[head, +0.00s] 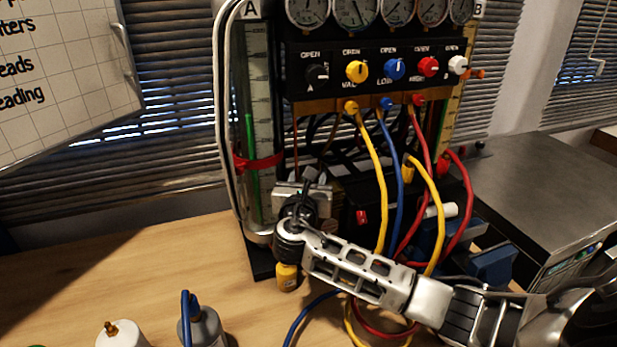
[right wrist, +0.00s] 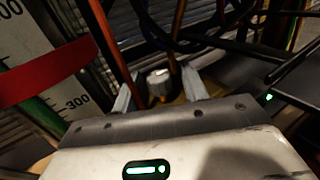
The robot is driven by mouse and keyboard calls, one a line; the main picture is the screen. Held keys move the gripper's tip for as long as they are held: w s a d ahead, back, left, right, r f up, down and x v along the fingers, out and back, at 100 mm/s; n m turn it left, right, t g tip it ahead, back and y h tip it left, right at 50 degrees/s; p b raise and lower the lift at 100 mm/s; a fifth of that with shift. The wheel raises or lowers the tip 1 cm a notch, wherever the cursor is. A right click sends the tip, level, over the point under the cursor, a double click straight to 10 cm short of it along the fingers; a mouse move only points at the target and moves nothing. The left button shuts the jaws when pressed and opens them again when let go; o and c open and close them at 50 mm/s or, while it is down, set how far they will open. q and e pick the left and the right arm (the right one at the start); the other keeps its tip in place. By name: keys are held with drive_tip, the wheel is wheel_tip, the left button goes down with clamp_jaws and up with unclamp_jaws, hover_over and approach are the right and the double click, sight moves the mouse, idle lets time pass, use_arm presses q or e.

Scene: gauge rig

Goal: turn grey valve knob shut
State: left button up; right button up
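The grey valve knob (right wrist: 158,82) shows in the right wrist view, a small round knob with a pale mark, low behind the gauge rig's tubes. My right gripper (right wrist: 160,90) is open, one pale finger on each side of the knob, with a visible gap to each finger. In the head view my right gripper (head: 312,180) is at the lower left of the rig, beside the foot of the sight tube, and the knob itself is hard to make out there. My left gripper is not in view.
The rig panel (head: 385,75) carries black, yellow, blue, red and white knobs under several gauges. Yellow (head: 372,160), blue and red hoses hang close to my right forearm. Bottles (head: 205,328) stand at the front left of the wooden table (head: 100,285). The table's left side is mostly clear.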

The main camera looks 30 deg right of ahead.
use_arm(q)
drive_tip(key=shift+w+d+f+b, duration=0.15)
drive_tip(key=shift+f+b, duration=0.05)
drive_tip(key=shift+b, duration=0.55)
use_arm(e)
drive_tip(key=v, duration=1.6)
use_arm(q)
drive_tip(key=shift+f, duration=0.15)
use_arm(e)
drive_tip(key=shift+w, duration=0.1)
